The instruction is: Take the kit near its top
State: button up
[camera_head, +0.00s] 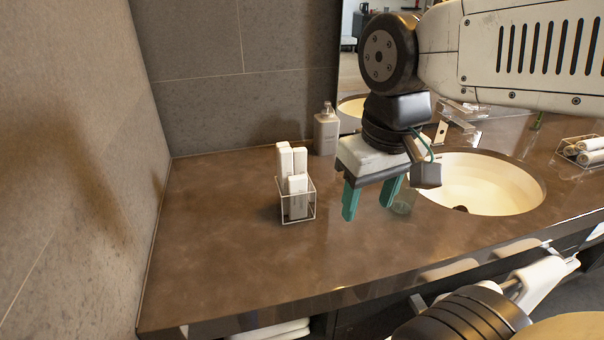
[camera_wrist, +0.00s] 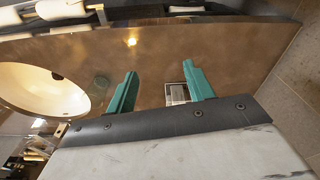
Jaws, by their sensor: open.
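White upright kits (camera_head: 284,163) stand in a small clear-sided holder with a white wire frame (camera_head: 312,200) on the brown counter. Two are taller and stand at the back; a shorter one (camera_head: 298,197) is in front. I cannot tell which is the task's kit. My gripper (camera_head: 368,208) is open and empty, its green fingers pointing down over the counter, to the right of the holder and apart from it. In the wrist view, the holder (camera_wrist: 176,94) shows small beyond the fingers, partly hidden by the right finger; my gripper (camera_wrist: 160,70) is empty there too.
A pump bottle (camera_head: 326,132) stands behind the holder by the wall. The sink basin (camera_head: 480,185) is right of my gripper, with a glass (camera_head: 404,201) at its left edge. A rack of rolled towels (camera_head: 588,150) sits far right. The counter left of the holder is clear.

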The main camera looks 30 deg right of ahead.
jog(key=w+r+m, duration=0.1)
jog(key=w+r, duration=0.2)
jog(key=w, duration=0.9)
jog(key=m+g, duration=0.1)
send_over(286, 149)
jog(key=shift+s+f, duration=0.25)
jog(key=shift+f, duration=0.25)
jog(key=shift+s+f, duration=0.2)
jog(key=shift+f, duration=0.3)
jog(key=shift+w+a+f, duration=0.1)
jog(key=shift+w+f, duration=0.3)
jog(key=shift+w, duration=0.15)
notch_tip(286, 149, down, 7)
jog(key=shift+f, duration=0.2)
grip_shut()
